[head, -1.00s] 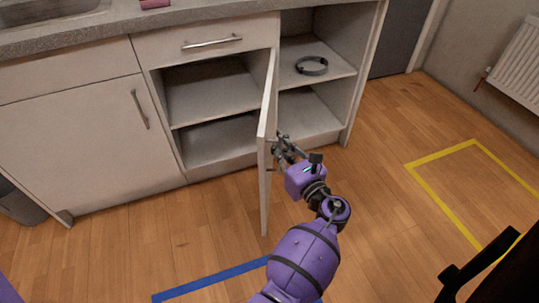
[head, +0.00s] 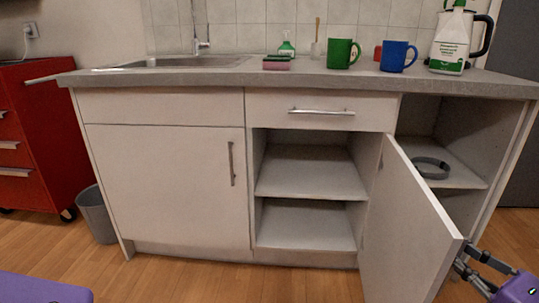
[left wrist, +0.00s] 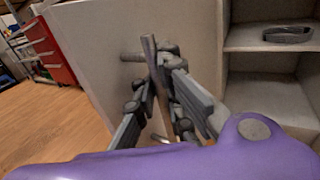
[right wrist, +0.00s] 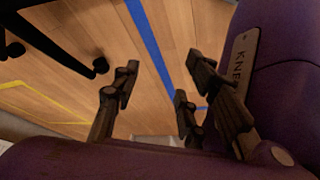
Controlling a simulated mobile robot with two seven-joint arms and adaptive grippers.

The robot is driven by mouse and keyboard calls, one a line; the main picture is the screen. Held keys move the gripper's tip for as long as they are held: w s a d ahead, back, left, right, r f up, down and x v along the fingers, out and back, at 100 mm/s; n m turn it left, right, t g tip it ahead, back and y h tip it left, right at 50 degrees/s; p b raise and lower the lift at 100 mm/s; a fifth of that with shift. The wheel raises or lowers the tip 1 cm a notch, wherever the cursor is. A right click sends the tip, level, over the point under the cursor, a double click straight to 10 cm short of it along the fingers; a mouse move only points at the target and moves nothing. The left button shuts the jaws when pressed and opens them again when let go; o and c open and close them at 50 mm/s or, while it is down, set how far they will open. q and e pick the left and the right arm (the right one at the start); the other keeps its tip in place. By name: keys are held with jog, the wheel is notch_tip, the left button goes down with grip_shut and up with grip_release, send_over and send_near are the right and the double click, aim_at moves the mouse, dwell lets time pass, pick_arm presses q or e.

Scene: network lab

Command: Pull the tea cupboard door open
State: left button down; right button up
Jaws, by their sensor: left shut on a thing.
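The tea cupboard door (head: 410,225) is the pale door hinged at the right side of the middle compartment. It stands wide open, swung out towards me, with its inner face visible in the head view. My left gripper (head: 470,268) is at its outer side, near the free edge. In the left wrist view my left gripper (left wrist: 165,115) is shut on the bar handle (left wrist: 149,48) of the door, whose outer face (left wrist: 100,45) fills the middle. My right gripper (right wrist: 155,100) is open and empty above the floor in the right wrist view; the head view does not show it.
The opened compartment (head: 310,170) has bare shelves. An open shelf to its right holds a dark ring (head: 430,167). On the counter (head: 220,80) stand a green mug (head: 343,53), a blue mug (head: 397,55) and bottles. A grey bin (head: 97,215) and red cabinet (head: 30,140) are at left.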

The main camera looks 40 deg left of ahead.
pick_arm(q)
jog(key=shift+n+g+y, duration=0.4)
jog(key=shift+n+g, duration=0.2)
jog(key=shift+g, duration=0.2)
jog(key=shift+w+d+r+b, duration=0.1)
jog(key=shift+w+d+b, duration=0.4)
jog(key=shift+b, duration=0.65)
jog(key=shift+w+d+r+b, duration=0.1)
jog(key=shift+w+d+b, duration=0.1)
jog(key=shift+d+b, duration=0.75)
jog(key=shift+w+d+r+b, duration=0.1)
jog(key=shift+w+d+b, duration=0.3)
jog(key=shift+b, duration=0.9)
pick_arm(e)
jog(key=x, duration=0.6)
jog(key=shift+w+d+n, duration=0.15)
jog(key=shift+w+n, duration=0.15)
pick_arm(q)
jog(key=shift+r, duration=0.1)
jog(key=c, duration=1.8)
grip_release()
jog(key=shift+s+d+r, duration=0.2)
jog(key=shift+s, duration=0.05)
jog(key=shift+c, duration=0.2)
jog(key=shift+w+a+f, duration=0.15)
jog(key=shift+a, duration=0.1)
pick_arm(e)
jog(key=shift+w, duration=0.1)
